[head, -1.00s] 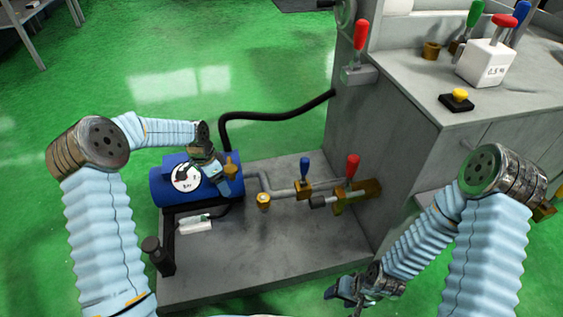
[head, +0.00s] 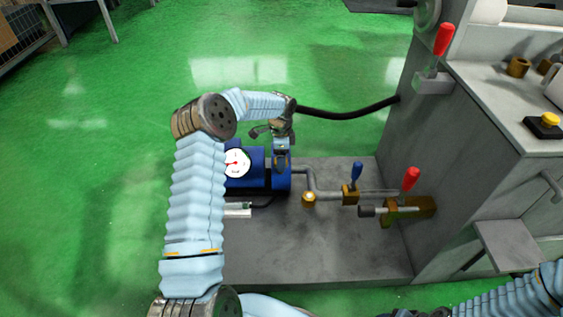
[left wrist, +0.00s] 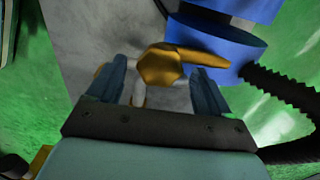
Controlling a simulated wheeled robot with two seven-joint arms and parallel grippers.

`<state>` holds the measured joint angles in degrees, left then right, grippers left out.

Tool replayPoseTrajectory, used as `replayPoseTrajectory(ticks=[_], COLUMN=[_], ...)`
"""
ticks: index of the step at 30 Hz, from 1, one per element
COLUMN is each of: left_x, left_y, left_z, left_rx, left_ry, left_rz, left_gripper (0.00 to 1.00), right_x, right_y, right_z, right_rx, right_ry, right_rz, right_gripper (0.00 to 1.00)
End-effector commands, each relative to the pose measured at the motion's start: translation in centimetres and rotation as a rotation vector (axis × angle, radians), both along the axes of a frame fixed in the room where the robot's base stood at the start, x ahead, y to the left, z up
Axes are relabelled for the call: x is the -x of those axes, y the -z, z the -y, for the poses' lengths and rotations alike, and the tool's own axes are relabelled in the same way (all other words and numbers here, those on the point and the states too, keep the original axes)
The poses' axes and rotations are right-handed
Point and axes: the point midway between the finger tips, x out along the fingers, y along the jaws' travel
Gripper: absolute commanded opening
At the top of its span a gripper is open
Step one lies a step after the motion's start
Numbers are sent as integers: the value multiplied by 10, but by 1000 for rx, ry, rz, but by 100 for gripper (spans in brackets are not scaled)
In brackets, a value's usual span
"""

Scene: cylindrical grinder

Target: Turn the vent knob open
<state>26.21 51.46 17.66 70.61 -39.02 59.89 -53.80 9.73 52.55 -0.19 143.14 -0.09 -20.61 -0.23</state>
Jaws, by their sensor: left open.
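The brass vent knob (left wrist: 162,66) shows in the left wrist view, with a hexagonal middle and a lever pointing right. My left gripper (left wrist: 158,80) is open, one blue-grey finger on each side of the knob's middle. I cannot tell whether the fingers touch it. In the head view my left gripper (head: 281,164) points down at the right end of the blue tank (head: 247,181), and hides the knob there. A sliver of my right gripper (head: 432,313) shows at the bottom edge; its fingers are not clear.
A pipe with a brass fitting (head: 309,198), a blue-handled valve (head: 354,180) and a red-handled valve (head: 409,190) runs right of the tank. A black hose (head: 350,112) passes behind my left gripper to the grey machine (head: 450,170). The grey base plate's front is clear.

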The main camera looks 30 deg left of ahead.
Motion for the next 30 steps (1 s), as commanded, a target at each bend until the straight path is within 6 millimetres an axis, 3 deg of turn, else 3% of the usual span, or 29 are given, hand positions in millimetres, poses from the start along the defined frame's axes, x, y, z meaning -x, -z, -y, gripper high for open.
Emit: replayPoseTrajectory(ticks=[6, 15, 26, 30], left_x=[0, 0, 0, 0], left_y=[22, 25, 24, 24], left_z=[0, 0, 0, 0], left_rx=[1, 0, -1, -1], left_ry=[-1, 0, 0, -3], left_rz=[1, 1, 1, 1], left_gripper=[80, 80, 26, 24], right_x=[0, 0, 0, 0], right_y=[2, 2, 2, 2], right_z=[0, 0, 0, 0], right_rx=[-1, -1, -1, -1], right_ry=[0, 0, 0, 0], right_rz=[-1, -1, -1, -1], right_gripper=[59, 59, 59, 59])
